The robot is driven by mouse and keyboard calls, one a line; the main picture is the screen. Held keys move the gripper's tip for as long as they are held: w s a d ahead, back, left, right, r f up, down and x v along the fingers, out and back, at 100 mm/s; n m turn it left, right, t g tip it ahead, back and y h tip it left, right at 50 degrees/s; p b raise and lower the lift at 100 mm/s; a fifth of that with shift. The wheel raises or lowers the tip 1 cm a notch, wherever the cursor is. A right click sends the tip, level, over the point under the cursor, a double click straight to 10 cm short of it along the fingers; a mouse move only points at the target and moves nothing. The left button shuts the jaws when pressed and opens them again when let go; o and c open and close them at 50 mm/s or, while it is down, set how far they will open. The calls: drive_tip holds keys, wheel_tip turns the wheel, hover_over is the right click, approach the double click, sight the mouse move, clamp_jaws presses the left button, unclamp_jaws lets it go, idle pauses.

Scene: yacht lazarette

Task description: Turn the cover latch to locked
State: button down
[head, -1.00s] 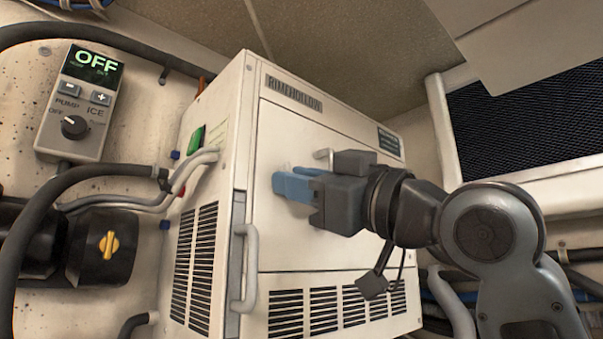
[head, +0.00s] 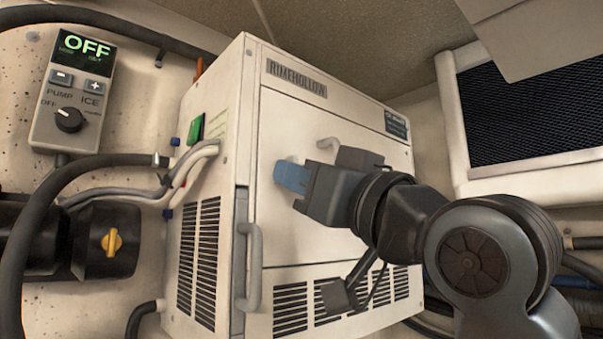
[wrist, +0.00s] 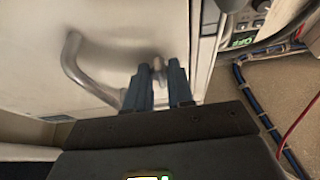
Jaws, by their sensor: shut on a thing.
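The white ice machine box (head: 330,235) with a RIMEHOLLOW plate fills the middle of the head view. My gripper (head: 283,172) is at its front cover, with its blue fingers against the upper left part of the panel. In the wrist view my gripper (wrist: 160,78) has its fingers on either side of a small grey metal latch (wrist: 158,65) and is shut on it. The fingers hide most of the latch, and in the head view I cannot tell which way it points.
A bent handle (wrist: 72,62) is close beside the fingers. Another handle (head: 251,268) runs along the box's left edge. A control panel (head: 75,95) reading OFF, dark hoses (head: 45,195) and a yellow-knobbed valve (head: 112,242) are at left. A dark grille (head: 515,110) is at right.

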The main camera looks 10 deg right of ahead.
drive_tip(key=c, duration=1)
unclamp_jaws()
drive_tip(key=shift+b+v, duration=0.75)
drive_tip(key=shift+v, duration=3.15)
